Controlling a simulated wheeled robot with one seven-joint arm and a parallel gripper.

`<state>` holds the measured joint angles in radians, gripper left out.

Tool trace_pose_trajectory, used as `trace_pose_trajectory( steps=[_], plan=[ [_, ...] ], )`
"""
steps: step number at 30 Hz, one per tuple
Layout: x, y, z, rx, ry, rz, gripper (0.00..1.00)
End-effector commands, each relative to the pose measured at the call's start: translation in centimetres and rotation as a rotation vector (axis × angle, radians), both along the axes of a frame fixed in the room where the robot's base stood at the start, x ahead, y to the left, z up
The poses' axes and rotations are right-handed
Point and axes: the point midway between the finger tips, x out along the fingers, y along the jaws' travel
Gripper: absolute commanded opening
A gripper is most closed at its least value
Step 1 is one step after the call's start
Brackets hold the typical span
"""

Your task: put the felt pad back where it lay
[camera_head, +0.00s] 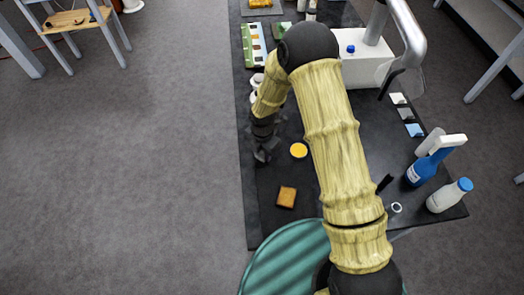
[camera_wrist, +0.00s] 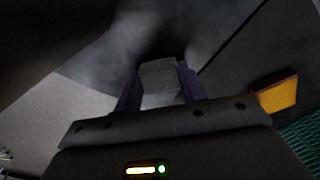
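My gripper (camera_head: 264,152) is low over the left edge of the dark table (camera_head: 265,215), pointing down. In the wrist view, a small grey block (camera_wrist: 160,75), which looks like the felt pad, sits between the two purplish fingers of my gripper (camera_wrist: 159,85). The fingers appear closed against its sides. In the head view the pad is too small and dark to make out. I cannot tell whether its underside touches the table.
A round yellow-orange piece (camera_head: 298,150) and a square orange-brown block (camera_head: 287,197) lie near my gripper. On the right stand a blue spray bottle (camera_head: 420,172) and a white bottle (camera_head: 449,196). Small swatches (camera_head: 405,114) lie behind them. Floor shows left of the table.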

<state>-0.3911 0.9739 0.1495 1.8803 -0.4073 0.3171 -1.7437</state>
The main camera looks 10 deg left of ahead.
Motion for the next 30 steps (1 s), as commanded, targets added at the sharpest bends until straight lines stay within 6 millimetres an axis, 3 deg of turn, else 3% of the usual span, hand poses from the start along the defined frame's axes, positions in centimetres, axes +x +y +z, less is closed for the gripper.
trace_pose_trajectory(
  steps=[1,3,17,22,30],
  plan=[
    [0.0,0.0,0.0,0.000,0.000,0.000,0.47],
    [0.0,0.1,0.0,0.000,0.000,0.001,0.61],
    [0.0,0.1,0.8,0.001,-0.002,0.001,0.61],
    [0.1,0.1,2.8,0.002,-0.004,0.001,0.61],
    [0.1,0.1,7.6,0.003,-0.004,0.000,0.61]
  ],
)
